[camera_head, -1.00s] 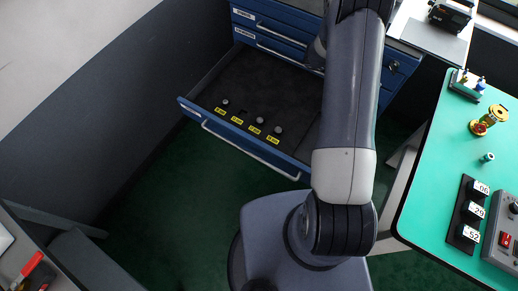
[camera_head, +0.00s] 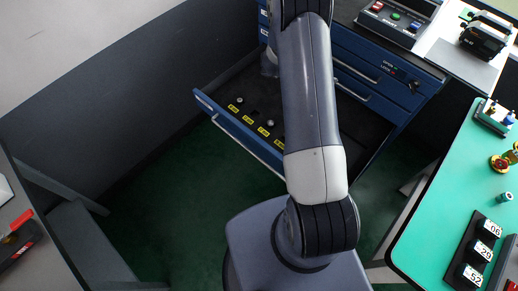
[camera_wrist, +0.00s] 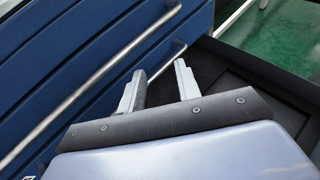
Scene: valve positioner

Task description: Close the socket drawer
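The socket drawer (camera_head: 225,119) is pulled out of the blue cabinet, with its silver handle (camera_head: 245,144) on the front. Small round sockets and yellow labels (camera_head: 249,119) show on its dark floor; my arm hides part of the drawer. In the wrist view, its dark interior (camera_wrist: 270,85) lies at the right. My gripper (camera_wrist: 160,68) is open and empty, its two fingers apart. It is over the rear of the open drawer, near the closed drawer fronts and their handles (camera_wrist: 90,88). In the head view, my arm largely hides the gripper.
Closed blue drawers (camera_head: 365,72) are above the open one, and a control box (camera_head: 398,20) stands on the cabinet top. A green table (camera_head: 440,205) with number blocks is at the right. A dark wall (camera_head: 110,110) runs along the left. Green floor is clear before the drawer.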

